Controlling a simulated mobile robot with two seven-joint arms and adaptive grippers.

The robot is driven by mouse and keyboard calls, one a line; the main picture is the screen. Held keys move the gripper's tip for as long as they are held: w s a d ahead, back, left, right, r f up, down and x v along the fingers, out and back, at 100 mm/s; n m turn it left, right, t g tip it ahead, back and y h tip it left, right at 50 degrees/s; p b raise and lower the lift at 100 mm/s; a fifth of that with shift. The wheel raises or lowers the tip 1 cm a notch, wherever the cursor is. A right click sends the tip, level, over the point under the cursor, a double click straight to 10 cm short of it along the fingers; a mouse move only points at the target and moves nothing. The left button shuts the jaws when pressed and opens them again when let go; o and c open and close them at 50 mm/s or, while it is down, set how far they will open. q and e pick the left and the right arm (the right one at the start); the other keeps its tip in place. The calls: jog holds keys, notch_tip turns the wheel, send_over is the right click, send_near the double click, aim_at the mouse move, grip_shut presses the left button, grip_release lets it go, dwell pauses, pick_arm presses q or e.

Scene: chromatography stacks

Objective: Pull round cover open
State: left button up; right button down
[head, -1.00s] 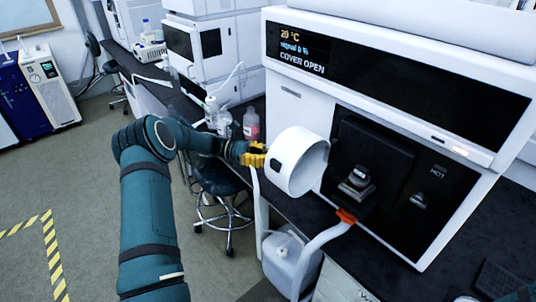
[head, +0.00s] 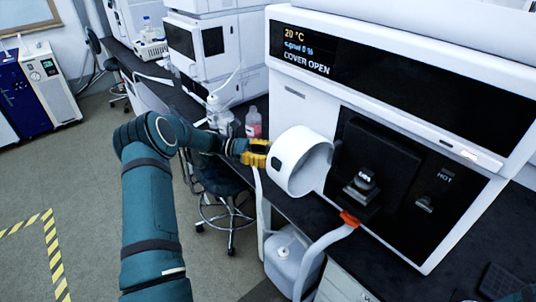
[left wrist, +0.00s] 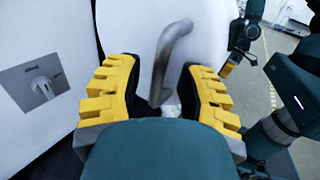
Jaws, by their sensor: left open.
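The round cover (head: 302,160) is a white open-ended cylinder, swung out from the dark front recess of the white instrument (head: 300,98). The instrument's display (head: 310,50) reads COVER OPEN. My left gripper (head: 256,153) is at the cover's left side. In the left wrist view, the white cover (left wrist: 207,30) fills the top middle, and its grey bar handle (left wrist: 166,62) lies between the spread yellow fingers of my left gripper (left wrist: 163,78). I cannot tell whether either finger touches the handle. My right gripper (left wrist: 228,69) shows small at the upper right there, its jaws unclear.
A dark block with a small fitting (head: 361,187) sits in the exposed recess, beside a HOT label. A white hose with an orange collar (head: 349,218) runs below to a jug (head: 291,262). A pink-labelled bottle (head: 253,124) and a stool (head: 222,180) are behind my left arm.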

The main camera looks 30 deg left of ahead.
pick_arm(q)
jog(key=shift+d, duration=0.1)
jog(key=v, duration=1.2)
jog(key=shift+r, duration=0.1)
dwell(0.5)
